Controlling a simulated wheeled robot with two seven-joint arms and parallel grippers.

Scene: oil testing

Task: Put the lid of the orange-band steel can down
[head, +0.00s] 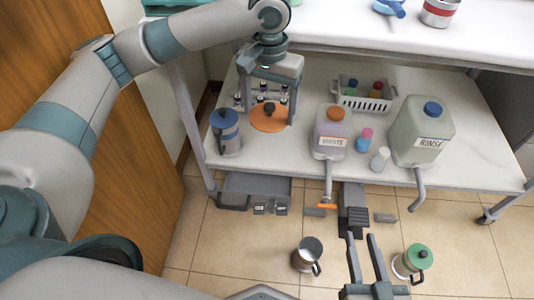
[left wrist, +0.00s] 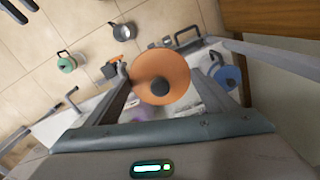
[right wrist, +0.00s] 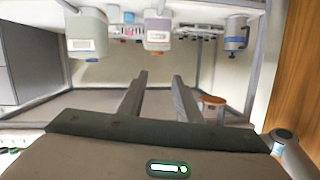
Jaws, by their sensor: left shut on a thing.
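The orange lid (head: 262,122) with a dark knob is between the fingers of my left gripper (head: 270,112), which is shut on it. It hangs above the left part of the white worktop (head: 285,160); the right wrist view, which is upside down, shows it apart from the worktop. The lid also fills the middle of the left wrist view (left wrist: 172,70). An open steel can (head: 305,256) with a dark handle stands low in the head view, off the worktop; I cannot make out its band. My right gripper (head: 362,238) is open and empty in front of the worktop.
A blue-lidded can (head: 227,138) stands left of the lid, and small vials (head: 284,98) are behind it. A green-lidded can (head: 412,262) is at lower right.

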